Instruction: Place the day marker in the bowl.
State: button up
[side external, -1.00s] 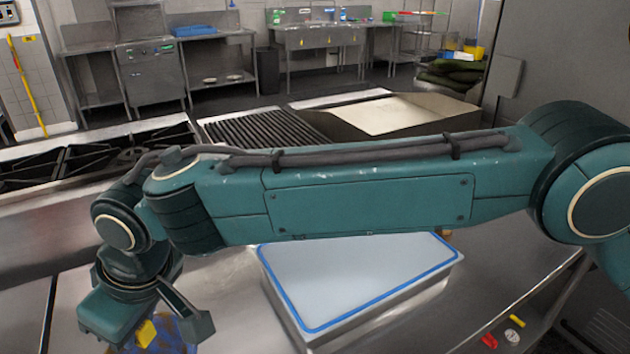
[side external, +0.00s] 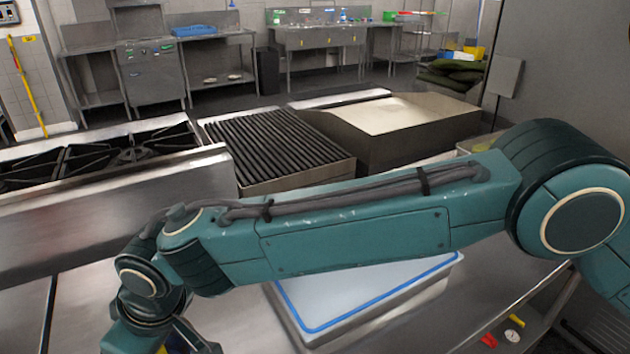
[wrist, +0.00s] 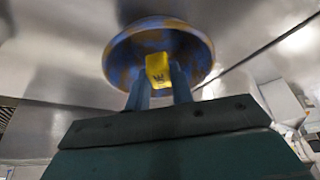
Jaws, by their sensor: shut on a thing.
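The day marker is a small yellow block (wrist: 158,70) with a dark letter-like mark, seen in the wrist view. My gripper (wrist: 161,84) is shut on it, one blue-grey finger on each side. The bowl (wrist: 122,54), mottled blue and tan, lies just beyond the marker in the wrist view, and the marker overlaps its middle. I cannot tell whether the marker touches the bowl. In the side external view my gripper is cut off at the bottom edge, with only a sliver of yellow showing there. The bowl is mostly out of that view.
A pale blue-rimmed tray (side external: 335,296) sits on the steel counter beneath my forearm. Behind are a stove (side external: 95,165), a ribbed grill (side external: 270,145) and a steel box-like unit (side external: 400,125). Small red and white items (side external: 511,335) lie at lower right.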

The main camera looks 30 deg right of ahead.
jog(key=o, duration=1)
jog(key=shift+o, duration=0.2)
jog(key=shift+r, duration=3.5)
jog(key=shift+d+r, duration=0.1)
